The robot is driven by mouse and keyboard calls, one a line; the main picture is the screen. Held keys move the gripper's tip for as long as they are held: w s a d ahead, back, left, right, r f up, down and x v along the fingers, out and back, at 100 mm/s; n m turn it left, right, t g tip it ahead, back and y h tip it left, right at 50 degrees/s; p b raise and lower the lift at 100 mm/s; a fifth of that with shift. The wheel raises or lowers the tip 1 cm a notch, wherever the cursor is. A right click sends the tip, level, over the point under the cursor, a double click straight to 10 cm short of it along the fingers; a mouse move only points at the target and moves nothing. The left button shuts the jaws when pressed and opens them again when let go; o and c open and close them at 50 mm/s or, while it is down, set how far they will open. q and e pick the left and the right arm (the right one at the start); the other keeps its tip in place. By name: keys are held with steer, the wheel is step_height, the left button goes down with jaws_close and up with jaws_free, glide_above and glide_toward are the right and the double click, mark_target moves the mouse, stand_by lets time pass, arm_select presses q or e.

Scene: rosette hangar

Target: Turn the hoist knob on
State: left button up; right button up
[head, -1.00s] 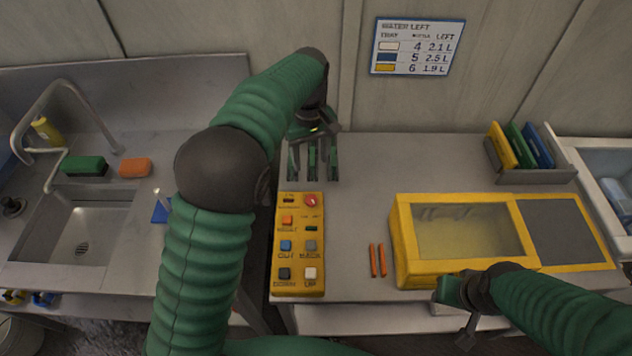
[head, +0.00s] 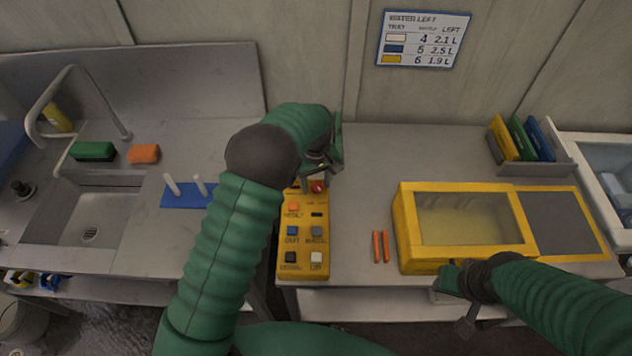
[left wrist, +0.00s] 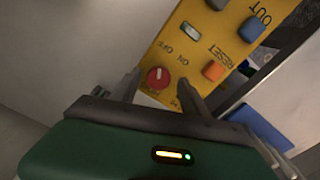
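A yellow control box (head: 303,240) lies on the bench, with several coloured buttons and a round red knob (head: 318,187) at its far end. In the left wrist view the red knob (left wrist: 157,79) shows a pale pointer mark, with OFF and ON lettering beside it. My left gripper (head: 314,178) is over the box's far end. In the left wrist view its two fingers are apart, one on each side of the knob; I cannot tell whether they touch it. My right gripper (head: 456,295) is by the bench's front edge, its fingers unclear.
Two orange sticks (head: 381,246) lie right of the box, then a yellow-framed case (head: 408,258). A file rack (head: 540,172) stands at the back right. A sink (head: 92,218) and a blue peg base (head: 187,196) are at the left. A sign (head: 424,39) hangs on the wall.

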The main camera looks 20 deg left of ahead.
arm_select(q)
steer(key=shift+w+d, duration=0.15)
steer(key=c, duration=0.5)
steer(key=shift+d, duration=0.1)
jaws_close()
steer(key=shift+m, duration=0.5)
steer(key=m+p, duration=0.1)
steer(key=m, duration=0.4)
steer(key=shift+r, duration=0.15)
steer(key=m, duration=0.6)
steer(key=shift+p, duration=0.3)
